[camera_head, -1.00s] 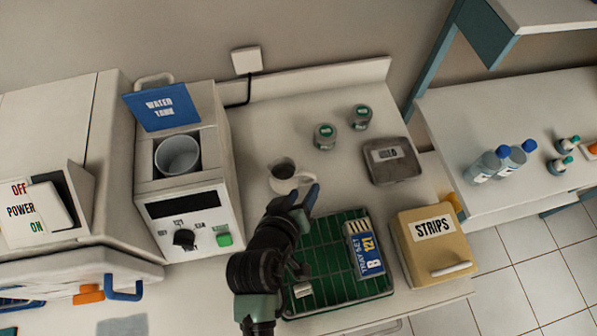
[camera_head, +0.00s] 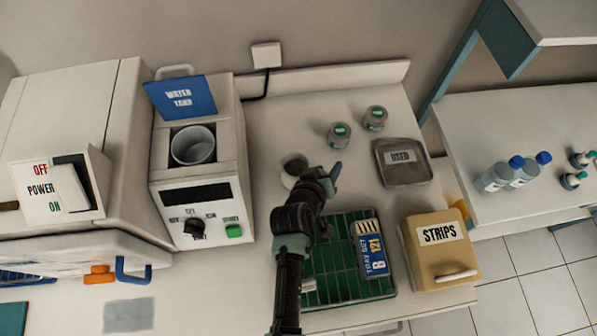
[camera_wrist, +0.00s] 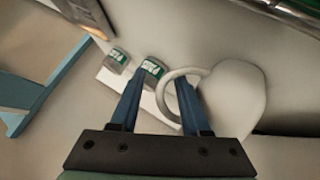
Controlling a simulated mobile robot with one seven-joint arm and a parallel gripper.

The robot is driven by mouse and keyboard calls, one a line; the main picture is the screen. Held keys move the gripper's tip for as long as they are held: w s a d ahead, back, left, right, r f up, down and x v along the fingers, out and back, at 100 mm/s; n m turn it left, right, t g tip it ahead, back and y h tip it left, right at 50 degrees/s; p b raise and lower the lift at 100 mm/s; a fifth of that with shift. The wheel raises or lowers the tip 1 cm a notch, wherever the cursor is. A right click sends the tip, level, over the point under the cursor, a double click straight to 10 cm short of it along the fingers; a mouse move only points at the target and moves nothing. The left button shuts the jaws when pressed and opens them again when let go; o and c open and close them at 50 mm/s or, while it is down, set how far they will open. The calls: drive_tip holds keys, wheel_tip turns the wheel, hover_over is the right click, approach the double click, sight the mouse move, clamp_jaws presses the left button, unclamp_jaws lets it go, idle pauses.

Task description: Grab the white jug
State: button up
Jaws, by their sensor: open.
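The white jug (camera_head: 289,176) stands on the white counter, partly hidden behind my gripper in the head view. In the wrist view the jug (camera_wrist: 238,98) is right of centre, with its curved handle reaching left toward my fingers. My gripper (camera_wrist: 160,82) is open and empty, with two blue fingers. The right finger overlaps the handle loop in the picture and the left finger is to its left. I cannot tell whether the finger is inside the loop or above it. In the head view my gripper (camera_head: 333,176) is just right of the jug.
The water tank machine (camera_head: 205,221) stands left of the jug. Two small jars (camera_head: 339,135) and a grey USED tray (camera_head: 404,174) are behind and right. A green rack (camera_head: 335,287) lies in front, beside the STRIPS box (camera_head: 437,261). Bare counter lies behind the jug.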

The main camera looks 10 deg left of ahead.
drive_tip(key=shift+w+d+f, duration=0.15)
drive_tip(key=shift+w+f, duration=0.15)
drive_tip(key=shift+w, duration=0.1)
clamp_jaws()
drive_tip(key=shift+w+r, duration=0.1)
drive_tip(key=shift+r, duration=0.05)
idle(1.1)
